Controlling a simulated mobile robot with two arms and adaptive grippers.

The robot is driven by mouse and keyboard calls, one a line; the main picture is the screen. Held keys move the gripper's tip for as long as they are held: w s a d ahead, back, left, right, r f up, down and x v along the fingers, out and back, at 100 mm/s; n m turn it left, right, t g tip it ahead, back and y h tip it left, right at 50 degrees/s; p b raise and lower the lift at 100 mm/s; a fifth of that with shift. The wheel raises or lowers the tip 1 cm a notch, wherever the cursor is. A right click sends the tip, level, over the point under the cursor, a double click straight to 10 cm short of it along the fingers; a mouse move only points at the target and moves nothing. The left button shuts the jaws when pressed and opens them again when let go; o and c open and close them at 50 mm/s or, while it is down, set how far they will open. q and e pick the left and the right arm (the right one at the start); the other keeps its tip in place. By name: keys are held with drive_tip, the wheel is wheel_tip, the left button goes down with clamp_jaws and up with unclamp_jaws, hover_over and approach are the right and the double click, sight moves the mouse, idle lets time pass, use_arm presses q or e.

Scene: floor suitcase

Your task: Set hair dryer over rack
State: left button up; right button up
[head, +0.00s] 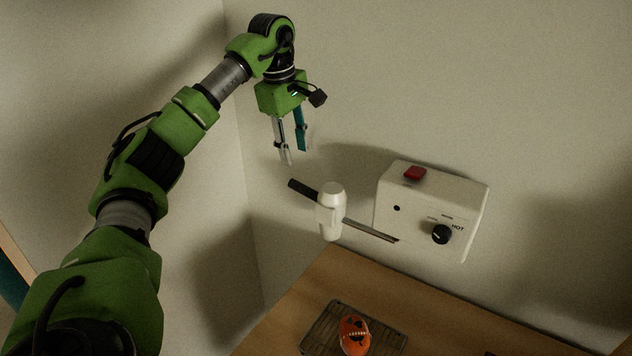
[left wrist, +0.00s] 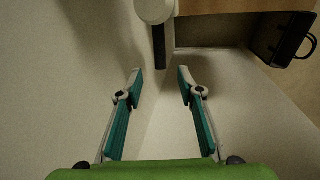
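The hair dryer (head: 331,208) has a white body, with a black handle (head: 302,188) pointing up and left. It is beside the white wall unit, with a thin dark bar (head: 370,230) between them; what holds it up is not clear. In the left wrist view its white body and dark handle (left wrist: 159,46) show at the top centre. A dark wire rack (head: 318,334) lies on the wooden surface below. My left gripper (head: 294,154) points down, open and empty, above the handle and apart from it. It also shows open in the left wrist view (left wrist: 160,80). My right gripper is out of view.
The white wall unit (head: 430,205) has a red button and a black knob marked HOT. An orange object (head: 354,336) with dark markings sits on the rack. The wooden surface (head: 450,325) is mostly clear to the right. A dark suitcase (left wrist: 281,38) shows in the left wrist view.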

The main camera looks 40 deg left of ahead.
sight(301, 185)
use_arm(q)
drive_tip(key=f, duration=0.4)
drive_tip(key=w+f+p, duration=0.1)
drive_tip(key=f, duration=0.3)
drive_tip(key=w+f+p, duration=0.1)
drive_tip(key=f, duration=0.3)
drive_tip(key=shift+w+a, duration=0.1)
drive_tip(key=shift+w, duration=0.1)
clamp_jaws()
